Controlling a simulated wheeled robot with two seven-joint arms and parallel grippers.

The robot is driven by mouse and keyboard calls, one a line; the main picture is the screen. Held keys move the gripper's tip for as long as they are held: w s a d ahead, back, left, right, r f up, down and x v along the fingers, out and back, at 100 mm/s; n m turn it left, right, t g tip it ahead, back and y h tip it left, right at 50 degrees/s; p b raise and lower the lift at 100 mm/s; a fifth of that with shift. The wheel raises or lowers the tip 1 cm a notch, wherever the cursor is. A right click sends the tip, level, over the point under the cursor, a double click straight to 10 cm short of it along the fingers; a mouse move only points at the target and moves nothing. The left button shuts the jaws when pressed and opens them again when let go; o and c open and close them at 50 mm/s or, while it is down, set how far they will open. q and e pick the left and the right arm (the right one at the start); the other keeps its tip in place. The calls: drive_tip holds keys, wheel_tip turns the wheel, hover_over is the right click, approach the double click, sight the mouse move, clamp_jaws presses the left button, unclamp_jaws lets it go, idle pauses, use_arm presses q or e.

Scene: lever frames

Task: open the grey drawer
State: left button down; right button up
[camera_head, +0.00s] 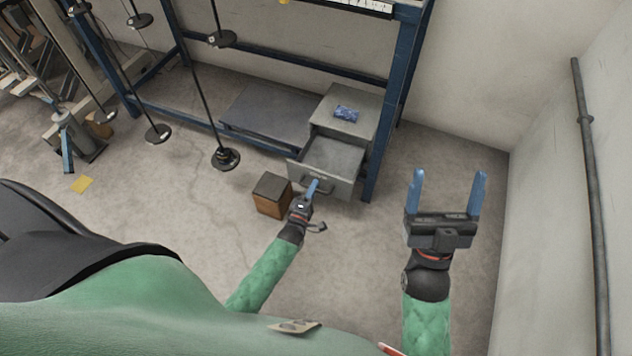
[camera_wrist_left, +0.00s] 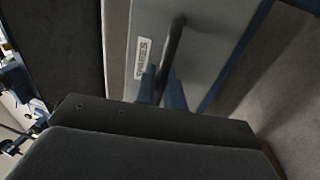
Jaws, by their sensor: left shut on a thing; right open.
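The grey drawer (camera_head: 333,159) stands pulled out of its grey cabinet (camera_head: 352,108), under the blue frame, and its empty inside shows from above. My left gripper (camera_head: 313,186) is at the drawer's front and shut on its handle. In the left wrist view the dark bar handle (camera_wrist_left: 174,45) runs between the blue fingers (camera_wrist_left: 160,85), beside a white label (camera_wrist_left: 141,58) on the drawer front. My right gripper (camera_head: 446,192) is open and empty, raised to the right of the drawer with its blue fingers wide apart.
A brown box with a dark top (camera_head: 272,194) stands on the floor just left of the drawer. A blue packet (camera_head: 346,113) lies on the cabinet. A blue frame post (camera_head: 384,150) stands right of the drawer. Floor toward the right wall is clear.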

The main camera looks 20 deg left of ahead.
use_arm(q)
drive_tip(key=shift+s, duration=0.65)
use_arm(e)
drive_tip(key=f, duration=0.1)
drive_tip(key=w+f+g, duration=0.1)
drive_tip(key=f, duration=0.1)
drive_tip(key=w+a+f+g, duration=0.1)
drive_tip(key=shift+w+f+h, duration=0.25)
drive_tip(key=shift+h, duration=0.05)
use_arm(q)
drive_tip(key=c, duration=1.9)
unclamp_jaws()
drive_tip(key=shift+s, duration=0.1)
drive_tip(key=s, duration=0.2)
drive_tip(key=s+f, duration=0.1)
drive_tip(key=s, duration=0.2)
drive_tip(key=s+p, duration=0.1)
drive_tip(key=s, duration=0.1)
drive_tip(key=shift+s+a+f, duration=0.15)
drive_tip(key=shift+s+f, duration=0.1)
drive_tip(key=shift+f, duration=0.05)
use_arm(e)
wheel_tip(320, 180, down, 6)
drive_tip(key=w+g, duration=0.2)
drive_tip(key=shift+w+a+h, duration=0.15)
drive_tip(key=shift+a+h, duration=0.2)
drive_tip(key=shift+h, duration=0.05)
drive_tip(key=shift+r, duration=0.2)
